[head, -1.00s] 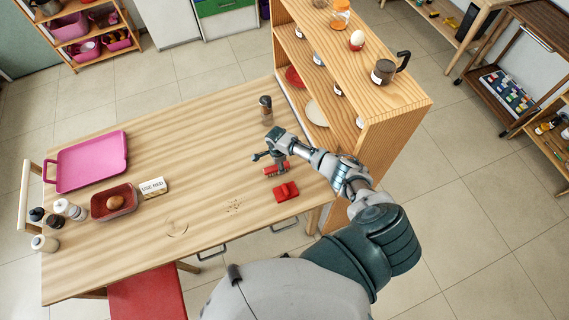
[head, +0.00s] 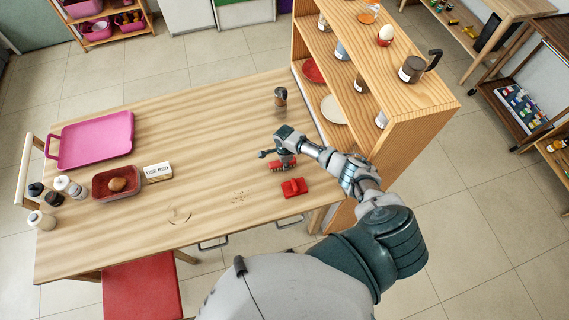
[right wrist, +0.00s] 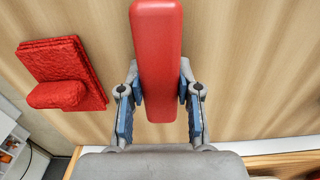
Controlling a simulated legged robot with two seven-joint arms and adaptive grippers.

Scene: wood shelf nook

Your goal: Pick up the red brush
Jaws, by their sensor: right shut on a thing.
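The red brush (head: 279,165) is at the right side of the wooden table, partly hidden under my right gripper (head: 284,160) in the head view. In the right wrist view, the brush's smooth red back (right wrist: 157,60) runs between the two fingers of my right gripper (right wrist: 160,105). The gripper is shut on it. The bristles are hidden, and I cannot tell whether the brush touches the table. My left gripper is not in view.
A folded red cloth (head: 293,187) lies close in front of the brush; it also shows in the right wrist view (right wrist: 62,75). A pepper mill (head: 280,99) stands behind. The wooden shelf (head: 400,135) borders the right. Crumbs (head: 240,198) and a "USE RED" sign (head: 157,172) lie left.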

